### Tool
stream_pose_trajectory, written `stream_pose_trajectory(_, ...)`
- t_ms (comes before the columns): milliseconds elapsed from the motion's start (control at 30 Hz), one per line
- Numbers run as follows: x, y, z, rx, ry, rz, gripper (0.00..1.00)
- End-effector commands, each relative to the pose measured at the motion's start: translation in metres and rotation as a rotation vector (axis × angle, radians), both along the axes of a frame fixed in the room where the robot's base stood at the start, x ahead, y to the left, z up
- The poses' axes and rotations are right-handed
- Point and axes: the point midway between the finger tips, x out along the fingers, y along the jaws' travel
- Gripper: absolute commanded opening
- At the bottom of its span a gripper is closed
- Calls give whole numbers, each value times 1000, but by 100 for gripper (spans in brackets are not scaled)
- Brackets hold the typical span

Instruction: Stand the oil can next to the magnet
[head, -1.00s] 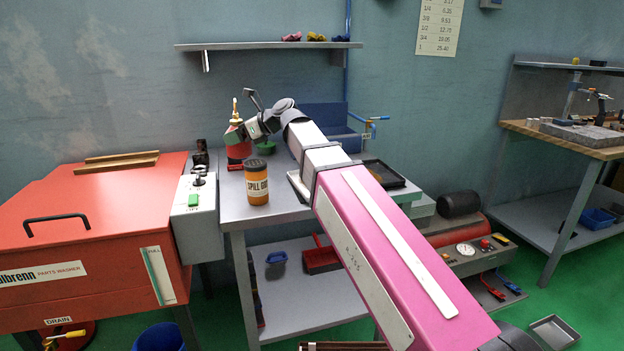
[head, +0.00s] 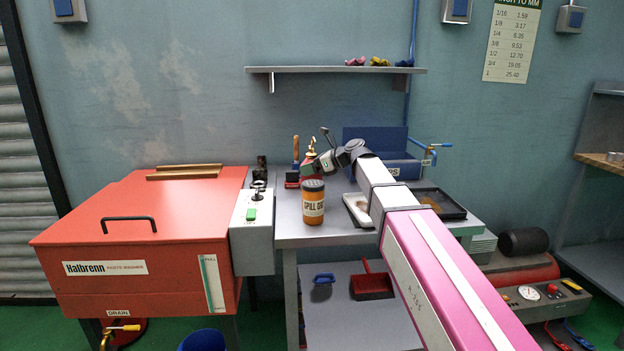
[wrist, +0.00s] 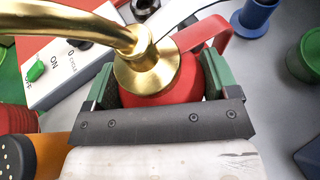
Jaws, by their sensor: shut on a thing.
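The red oil can (wrist: 163,88) with its brass spout (wrist: 150,65) is between the green fingers of my gripper (wrist: 160,92). My gripper is shut on it. In the head view the oil can (head: 312,177) is at the back of the grey bench, partly hidden by my gripper (head: 309,168); I cannot tell whether its base touches the bench. A small red and black thing (head: 292,182) sits just left of it; it may be the magnet, but I cannot tell.
An orange spill canister (head: 313,205) stands in front of the oil can. A wooden-handled tool (head: 296,150) stands behind to the left. A control box (head: 252,235) and red parts washer (head: 140,235) are left. A dark tray (head: 450,212) lies right. A green container (wrist: 305,57) is right in the wrist view.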

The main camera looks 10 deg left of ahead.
Motion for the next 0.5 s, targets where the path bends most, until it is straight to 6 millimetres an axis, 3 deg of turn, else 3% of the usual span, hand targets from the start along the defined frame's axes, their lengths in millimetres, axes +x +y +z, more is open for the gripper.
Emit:
stream_pose_trajectory(167, 2, -1, -8, 1, 2, 0, 45)
stream_pose_trajectory(500, 2, -1, -42, 1, 1, 1, 45)
